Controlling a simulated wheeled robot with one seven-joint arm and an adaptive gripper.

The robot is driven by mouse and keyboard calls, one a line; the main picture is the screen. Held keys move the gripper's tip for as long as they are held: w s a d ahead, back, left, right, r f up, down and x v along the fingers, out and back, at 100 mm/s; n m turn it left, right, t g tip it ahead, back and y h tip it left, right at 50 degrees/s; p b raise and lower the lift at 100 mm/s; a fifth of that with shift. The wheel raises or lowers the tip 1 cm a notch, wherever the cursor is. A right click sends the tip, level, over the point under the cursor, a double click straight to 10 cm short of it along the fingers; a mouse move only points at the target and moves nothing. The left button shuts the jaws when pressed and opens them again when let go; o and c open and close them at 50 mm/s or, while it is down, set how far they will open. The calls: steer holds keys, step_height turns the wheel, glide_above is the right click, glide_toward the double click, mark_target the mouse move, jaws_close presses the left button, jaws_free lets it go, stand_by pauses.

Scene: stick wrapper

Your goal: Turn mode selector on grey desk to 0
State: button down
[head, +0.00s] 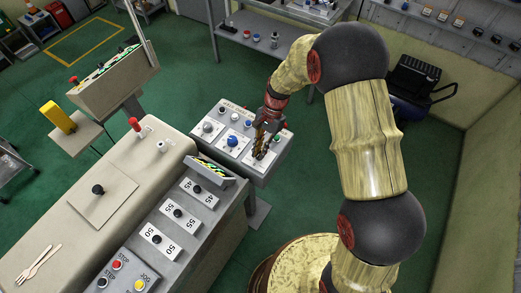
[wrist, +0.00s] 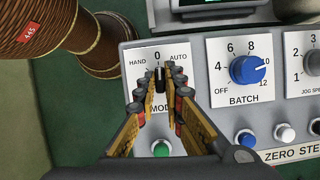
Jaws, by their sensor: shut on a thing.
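The mode selector is a small black knob (wrist: 159,79) on a white plate marked HAND, 0 and AUTO in the wrist view. It stands upright on the plate, in line with the 0 above it. Its lower part and part of the word MODE are hidden by my fingers. My gripper (wrist: 160,74) is shut on the knob, with one finger at each side. In the head view my gripper (head: 260,152) reaches down to the near right end of the grey sloped desk (head: 262,175) and hides the knob.
A blue BATCH knob (wrist: 247,69) sits right of the selector, with a grey jog knob (wrist: 314,62) beyond. Below are green (wrist: 161,148), blue (wrist: 246,138) and white (wrist: 284,132) buttons. A long console (head: 60,215) stands left of the desk in the head view.

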steer(key=shift+n, duration=0.4)
steer(key=c, duration=1.9)
jaws_free()
steer(key=v, duration=1.2)
steer(key=shift+a, duration=0.2)
steer(key=shift+w, duration=0.15)
